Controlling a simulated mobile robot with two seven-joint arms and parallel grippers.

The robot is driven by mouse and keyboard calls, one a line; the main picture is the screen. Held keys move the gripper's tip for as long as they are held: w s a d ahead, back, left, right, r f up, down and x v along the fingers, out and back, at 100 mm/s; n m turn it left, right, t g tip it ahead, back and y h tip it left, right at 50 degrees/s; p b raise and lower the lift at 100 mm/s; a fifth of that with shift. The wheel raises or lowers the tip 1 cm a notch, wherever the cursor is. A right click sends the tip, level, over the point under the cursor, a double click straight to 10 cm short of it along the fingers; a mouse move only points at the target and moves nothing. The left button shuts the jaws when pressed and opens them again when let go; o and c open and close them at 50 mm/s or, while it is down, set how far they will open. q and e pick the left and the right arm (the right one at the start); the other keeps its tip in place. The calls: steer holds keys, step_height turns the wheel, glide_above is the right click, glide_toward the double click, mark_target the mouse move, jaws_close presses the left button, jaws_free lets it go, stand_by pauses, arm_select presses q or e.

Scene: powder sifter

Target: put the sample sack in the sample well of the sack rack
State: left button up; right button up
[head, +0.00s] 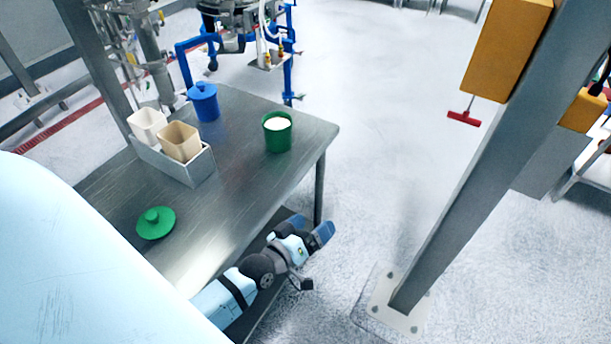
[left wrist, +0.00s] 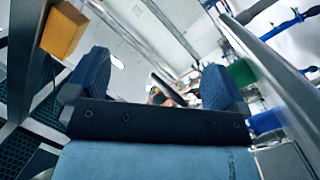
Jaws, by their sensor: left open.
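The grey metal sack rack (head: 200,172) stands on the left part of the steel table. A white open-topped sack (head: 146,126) and a tan open-topped sack (head: 181,142) stand upright in it side by side. I cannot tell which is the sample sack, nor which well is the sample well. My left gripper (head: 311,230) is open beyond the table's right front edge, well apart from the rack. The left wrist view shows its two blue fingers (left wrist: 152,88) spread with nothing held between them. My right gripper is not in view.
On the steel table (head: 235,190) are a green tub (head: 277,132) with white powder, a lidded blue tub (head: 204,102) and a loose green lid (head: 155,223). A grey post (head: 465,180) stands on the right. The table's middle is clear.

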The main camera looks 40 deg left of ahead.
arm_select(q)
steer(key=s+d+f+m+g+h, duration=0.1)
steer(key=s+d+f+m+g, duration=0.5)
steer(key=s+f+m, duration=0.2)
steer(key=s+f, duration=0.2)
steer(key=s, duration=0.1)
steer(key=shift+d+m, duration=0.4)
